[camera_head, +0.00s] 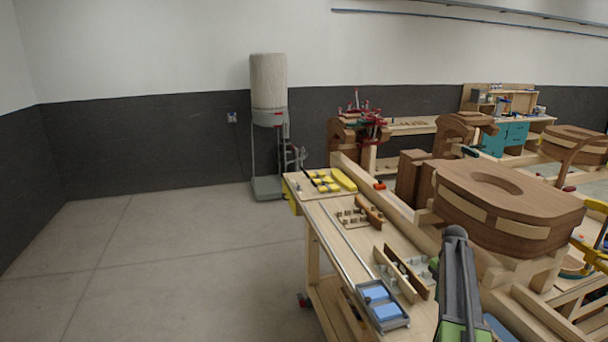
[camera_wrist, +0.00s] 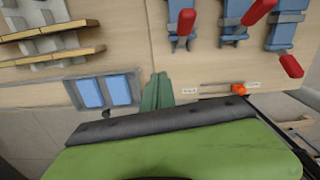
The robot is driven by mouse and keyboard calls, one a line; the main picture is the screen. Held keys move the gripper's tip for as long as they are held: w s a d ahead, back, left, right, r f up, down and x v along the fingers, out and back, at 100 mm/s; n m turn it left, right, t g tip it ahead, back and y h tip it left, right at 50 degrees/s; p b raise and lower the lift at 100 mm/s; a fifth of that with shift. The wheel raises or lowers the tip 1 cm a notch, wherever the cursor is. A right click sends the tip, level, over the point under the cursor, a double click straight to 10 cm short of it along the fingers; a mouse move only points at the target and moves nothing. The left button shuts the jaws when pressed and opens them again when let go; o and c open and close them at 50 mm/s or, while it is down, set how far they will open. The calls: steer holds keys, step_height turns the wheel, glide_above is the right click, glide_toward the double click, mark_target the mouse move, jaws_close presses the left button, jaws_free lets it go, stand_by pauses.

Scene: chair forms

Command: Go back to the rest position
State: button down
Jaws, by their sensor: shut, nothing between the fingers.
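My gripper (camera_wrist: 157,92) shows in the wrist view as two green fingers side by side, closed together with nothing between them. It is over the pale wooden bench top, just right of a grey tray (camera_wrist: 71,94) that holds two blue blocks (camera_wrist: 90,93). Whether the fingertips touch the wood cannot be told. In the head view my grey and green arm (camera_head: 457,285) rises at the lower right, in front of the bench (camera_head: 345,250); the fingers cannot be made out there.
Several blue tools with red handles (camera_wrist: 234,22) lie at the top right of the wrist view, near an orange piece (camera_wrist: 239,89). In the head view a large wooden chair form (camera_head: 500,205) stands behind my arm. Open floor (camera_head: 170,260) lies on the left.

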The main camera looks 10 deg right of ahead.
steer(key=s+a+f+b, duration=0.1)
steer(key=a+f+b, duration=0.6)
steer(key=a, duration=0.7)
steer(key=s+a+f+b, duration=0.1)
steer(key=a+f+b, duration=0.65)
steer(key=a, duration=0.65)
steer(key=s+a+f+m+b, duration=0.1)
steer(key=s+a+m, duration=0.4)
steer(key=m, duration=0.5)
steer(key=s+a+f+m+b, duration=0.1)
steer(key=s+a+f+m, duration=0.3)
steer(key=m, duration=0.7)
steer(key=s+a, duration=0.2)
steer(key=s, duration=0.1)
steer(key=shift+s+f, duration=0.2)
steer(key=shift+s, duration=0.05)
steer(key=shift+a, duration=0.1)
